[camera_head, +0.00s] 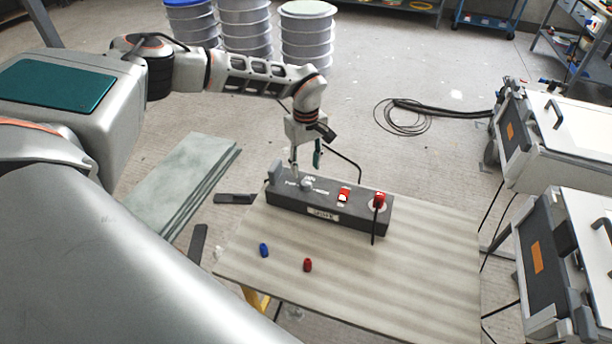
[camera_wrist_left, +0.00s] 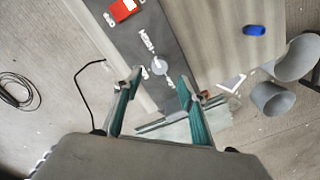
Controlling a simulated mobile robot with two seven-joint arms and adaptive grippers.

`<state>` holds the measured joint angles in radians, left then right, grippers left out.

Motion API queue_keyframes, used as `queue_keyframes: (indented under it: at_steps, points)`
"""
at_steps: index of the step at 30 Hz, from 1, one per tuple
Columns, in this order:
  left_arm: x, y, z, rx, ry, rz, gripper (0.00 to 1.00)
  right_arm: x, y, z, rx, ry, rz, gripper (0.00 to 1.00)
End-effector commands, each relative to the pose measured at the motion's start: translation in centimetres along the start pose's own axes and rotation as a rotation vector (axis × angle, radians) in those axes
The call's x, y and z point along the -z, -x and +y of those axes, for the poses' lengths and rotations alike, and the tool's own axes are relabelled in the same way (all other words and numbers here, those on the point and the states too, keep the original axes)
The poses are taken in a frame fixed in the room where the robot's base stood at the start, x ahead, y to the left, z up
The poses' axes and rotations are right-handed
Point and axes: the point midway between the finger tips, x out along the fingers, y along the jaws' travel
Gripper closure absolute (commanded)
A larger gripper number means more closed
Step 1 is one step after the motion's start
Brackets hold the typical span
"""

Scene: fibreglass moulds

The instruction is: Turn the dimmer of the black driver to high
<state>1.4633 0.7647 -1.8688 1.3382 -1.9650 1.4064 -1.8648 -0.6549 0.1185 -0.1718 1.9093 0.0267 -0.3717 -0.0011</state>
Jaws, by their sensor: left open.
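The black driver (camera_head: 318,214) is a long dark box at the far edge of the table; it also shows in the left wrist view (camera_wrist_left: 142,37). Its dimmer is a small round grey knob (camera_head: 307,184) on the top face near the left end. In the left wrist view the knob (camera_wrist_left: 159,67) lies between the fingertips as seen from above. My left gripper (camera_head: 305,164) is open and points down over the driver's left part, its teal fingers (camera_wrist_left: 161,82) apart. Whether they touch the knob I cannot tell. My right gripper is not in view.
A red switch (camera_head: 343,195) and a red knob-like part (camera_head: 379,200) are farther right on the driver. A blue cap (camera_head: 263,250) and a red cap (camera_head: 307,265) lie on the table (camera_head: 400,285). White-topped cases (camera_head: 565,140) stand at right. The table's front is mostly clear.

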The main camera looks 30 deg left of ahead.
Motion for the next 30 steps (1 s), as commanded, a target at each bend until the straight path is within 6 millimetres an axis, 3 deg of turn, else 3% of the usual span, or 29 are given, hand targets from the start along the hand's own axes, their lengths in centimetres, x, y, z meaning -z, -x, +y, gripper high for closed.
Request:
queue_keyframes:
  at_steps: [3,10,30]
  points:
    - [0.0,2.3,0.1,-0.003,-0.001,0.001,0.59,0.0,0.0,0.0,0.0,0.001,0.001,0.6]
    - [0.0,4.9,0.0,0.0,-0.001,0.0,0.59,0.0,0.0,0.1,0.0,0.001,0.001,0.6]
    - [-0.1,5.3,0.0,0.001,-0.001,-0.001,0.59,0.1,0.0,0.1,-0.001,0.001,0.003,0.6]
